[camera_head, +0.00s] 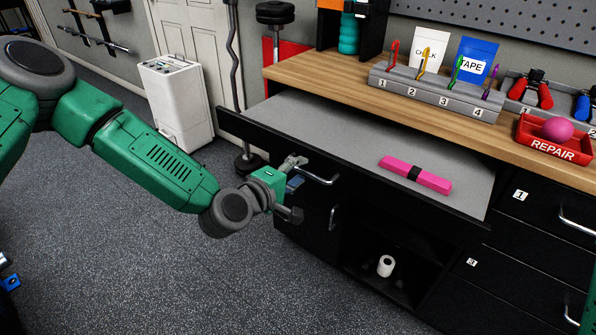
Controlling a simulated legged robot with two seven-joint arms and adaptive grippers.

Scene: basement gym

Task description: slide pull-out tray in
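The pull-out tray (330,130) is a grey-topped sliding shelf with a black front, extended out from under the wooden worktop. A pink rolled band with a black strap (414,174) lies on it. My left gripper (296,187) is in front of the tray's left half, close to the handle. Its fingers are spread, with nothing seen between them. I cannot tell whether the upper finger touches the handle or front. My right gripper is not in view; only a green sliver shows at the right edge.
The wooden worktop (340,83) holds a numbered grey rack (436,94), pouches and a red REPAIR bin (553,140). Below the tray are a cabinet and an open cubby with a white roll (386,266). Numbered drawers (530,205) stand at right.

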